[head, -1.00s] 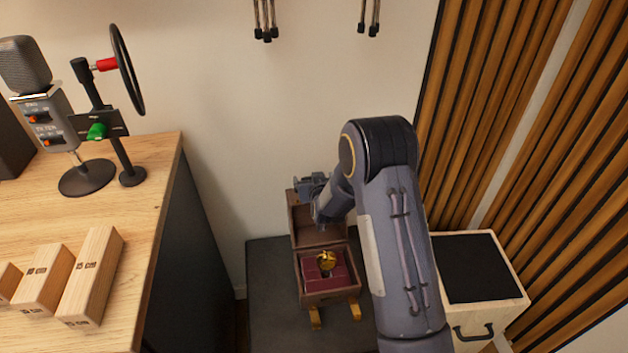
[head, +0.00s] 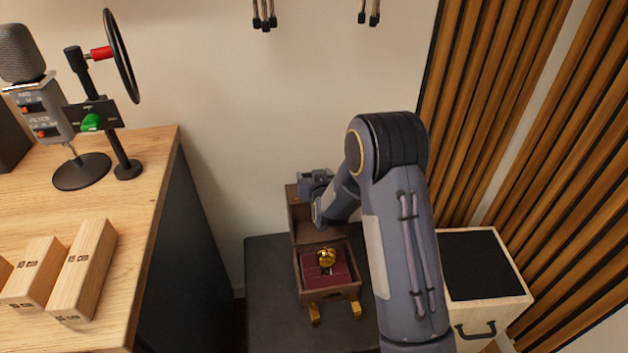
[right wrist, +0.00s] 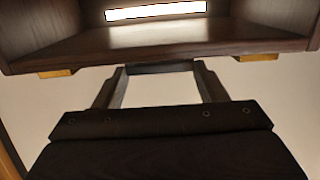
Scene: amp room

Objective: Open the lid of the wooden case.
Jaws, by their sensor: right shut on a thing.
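The wooden case (head: 331,295) is a small dark brown box on a dark grey surface. Its lid (head: 307,228) stands open, tilted up at the back, against the wall side. Inside is a dark red lining with a round gold object (head: 327,258). Two gold pieces show at the case's front. My right gripper (head: 318,196) is at the raised lid, shut on it; my wrist partly hides the contact. In the right wrist view, dark wood with a bright strip and two gold pieces (right wrist: 57,73) lies just beyond my right gripper (right wrist: 160,70). My left gripper is out of view.
A wooden desk (head: 150,215) at left holds a microphone (head: 28,85), a stand with a black ring, and wooden blocks (head: 85,270). A light cabinet (head: 480,310) with a black top stands right of my arm. A slatted wall panel (head: 490,110) rises behind it.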

